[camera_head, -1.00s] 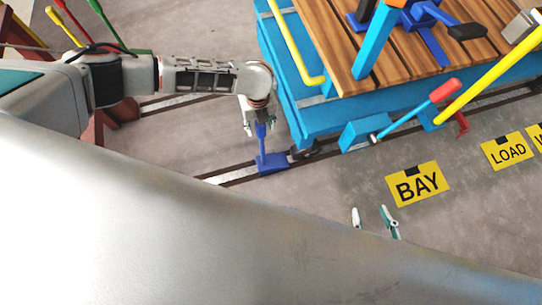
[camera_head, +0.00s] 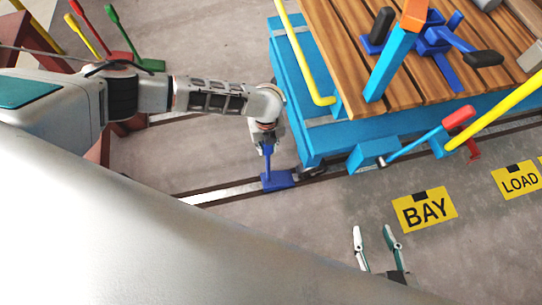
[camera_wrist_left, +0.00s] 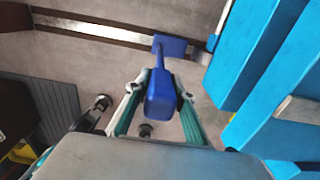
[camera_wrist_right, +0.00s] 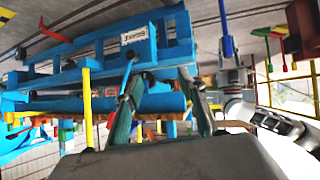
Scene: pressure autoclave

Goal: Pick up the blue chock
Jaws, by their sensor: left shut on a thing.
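The blue chock (camera_head: 277,180) has a flat blue base and an upright blue handle. In the head view it is at the rail beside the blue cart's wheel. My left gripper (camera_head: 267,146) is above the base, shut on the handle. In the left wrist view the handle top (camera_wrist_left: 161,98) is between the two fingers, and the base (camera_wrist_left: 170,44) lies beyond, near the rail. I cannot tell whether the base touches the floor. My right gripper (camera_head: 376,236) is open and empty over the floor, well away from the chock.
The blue cart (camera_head: 320,140) with a wooden deck stands on the rails right of the chock. A blue lever with a red grip (camera_head: 459,117) sticks out from its side. Yellow BAY (camera_head: 425,210) and LOAD (camera_head: 519,181) signs lie on the floor. Coloured-handled levers (camera_head: 120,38) stand at upper left.

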